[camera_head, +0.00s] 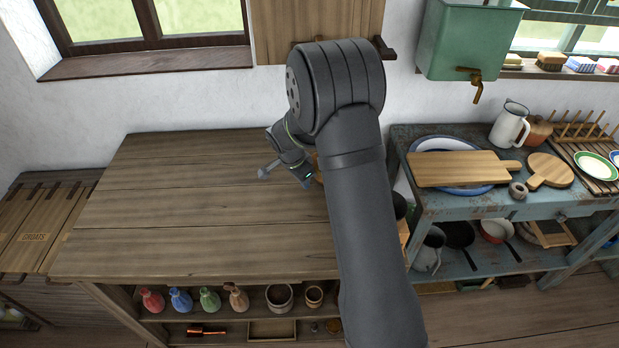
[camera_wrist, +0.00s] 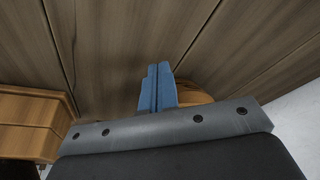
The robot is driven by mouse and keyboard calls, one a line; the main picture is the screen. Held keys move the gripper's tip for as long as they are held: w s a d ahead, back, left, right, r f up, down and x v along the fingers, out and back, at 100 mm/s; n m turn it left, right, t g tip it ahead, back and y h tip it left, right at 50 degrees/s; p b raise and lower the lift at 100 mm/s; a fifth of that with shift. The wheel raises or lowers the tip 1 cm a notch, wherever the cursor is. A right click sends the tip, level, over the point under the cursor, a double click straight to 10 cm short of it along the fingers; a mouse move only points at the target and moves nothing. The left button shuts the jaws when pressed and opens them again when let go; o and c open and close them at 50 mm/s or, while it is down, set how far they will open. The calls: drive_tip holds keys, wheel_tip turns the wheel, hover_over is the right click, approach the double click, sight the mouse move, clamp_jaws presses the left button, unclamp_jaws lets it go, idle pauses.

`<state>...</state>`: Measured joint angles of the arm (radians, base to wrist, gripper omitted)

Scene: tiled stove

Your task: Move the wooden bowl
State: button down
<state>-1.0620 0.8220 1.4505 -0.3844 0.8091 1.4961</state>
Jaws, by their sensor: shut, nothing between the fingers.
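A wooden bowl (camera_wrist: 193,94), or what shows of it, is a rounded orange-brown form on the plank table, just behind and right of my fingers in the wrist view. My fingers and the gripper body hide most of it. In the head view only an orange-brown sliver (camera_head: 318,177) shows between my gripper and my forearm. My gripper (camera_wrist: 158,67) is shut, with its two blue fingers side by side and nothing between them. It is low over the table, close to the bowl. I cannot tell whether it touches it.
The plank table (camera_head: 190,205) is bare left of my arm. A wooden box-like thing (camera_wrist: 30,108) stands at left in the wrist view. Bottles and pots fill the shelf below. A blue worn stand (camera_head: 460,207) with boards and a jug (camera_head: 509,126) is at right.

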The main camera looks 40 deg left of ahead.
drive_tip(key=s+v, duration=0.1)
drive_tip(key=v, duration=0.9)
drive_tip(key=shift+s+a+r, duration=0.1)
drive_tip(key=shift+s+a, duration=0.05)
drive_tip(key=c, duration=1.8)
unclamp_jaws()
drive_tip(key=shift+c, duration=0.2)
drive_tip(key=o, duration=0.3)
drive_tip(key=shift+w+d+m, duration=0.2)
drive_tip(key=shift+w+m, duration=0.1)
drive_tip(key=shift+o, duration=0.4)
drive_tip(key=w+d+f+m+g+y, duration=0.1)
drive_tip(key=w+d+m, duration=0.4)
drive_tip(key=m, duration=0.5)
drive_tip(key=shift+w+f+y, duration=0.3)
drive_tip(key=shift+w+f, duration=0.05)
drive_tip(key=shift+w, duration=0.7)
drive_tip(key=shift+d, duration=0.1)
drive_tip(key=shift+f, duration=0.1)
